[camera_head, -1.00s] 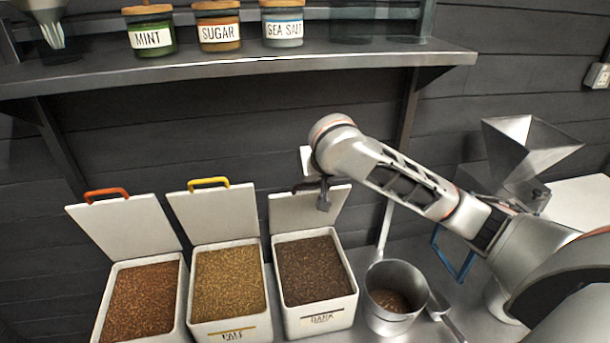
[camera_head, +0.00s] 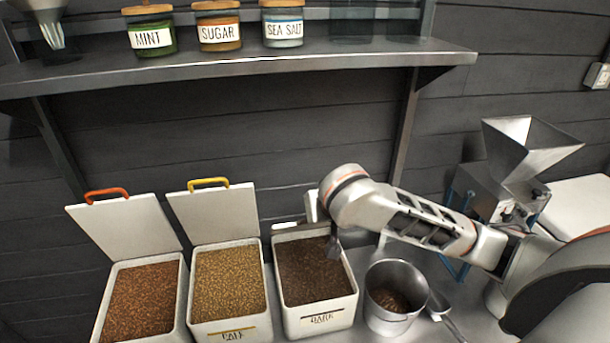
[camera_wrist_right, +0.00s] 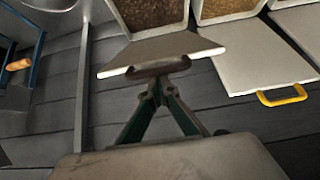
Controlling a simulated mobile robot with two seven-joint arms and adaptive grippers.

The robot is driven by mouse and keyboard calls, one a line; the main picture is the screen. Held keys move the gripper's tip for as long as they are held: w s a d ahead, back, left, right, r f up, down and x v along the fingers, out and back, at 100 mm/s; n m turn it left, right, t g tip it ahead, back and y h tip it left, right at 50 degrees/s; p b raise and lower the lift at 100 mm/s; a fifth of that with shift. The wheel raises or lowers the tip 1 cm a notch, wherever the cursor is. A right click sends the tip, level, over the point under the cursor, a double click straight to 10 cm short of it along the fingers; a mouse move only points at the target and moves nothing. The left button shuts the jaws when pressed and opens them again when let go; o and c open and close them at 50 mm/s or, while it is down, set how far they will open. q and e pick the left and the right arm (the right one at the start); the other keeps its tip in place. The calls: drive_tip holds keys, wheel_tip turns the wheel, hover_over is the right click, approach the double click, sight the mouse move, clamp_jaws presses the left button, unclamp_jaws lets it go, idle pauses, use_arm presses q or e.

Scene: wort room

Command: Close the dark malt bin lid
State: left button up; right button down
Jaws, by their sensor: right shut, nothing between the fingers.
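The dark malt bin (camera_head: 317,282) is the rightmost of three white bins, labelled DARK and filled with dark brown grain. Its white lid (camera_head: 287,232) is partly lowered from the rear edge and looks almost edge-on in the head view; the grain is still exposed. The lid also shows in the right wrist view (camera_wrist_right: 165,50). My right gripper (camera_head: 332,246) is shut and empty, at the lid's free edge behind the bin. In the right wrist view, its fingertips (camera_wrist_right: 158,68) overlap that edge; contact looks likely but is not certain. My left gripper is not in view.
Two bins stand open to the left, their lids with an orange handle (camera_head: 106,193) and a yellow handle (camera_head: 208,183). A metal pot (camera_head: 394,310) and a scoop (camera_head: 446,318) are on the right. A shelf (camera_head: 240,65) with jars hangs above.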

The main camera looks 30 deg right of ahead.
drive_tip(key=s+a+f, duration=0.2)
drive_tip(key=s+f, duration=0.6)
drive_tip(key=f, duration=0.3)
drive_tip(key=shift+f+b, duration=0.3)
drive_tip(key=shift+b, duration=0.15)
idle(0.4)
wheel_tip(320, 180, up, 8)
drive_tip(key=shift+p, duration=0.45)
idle(0.3)
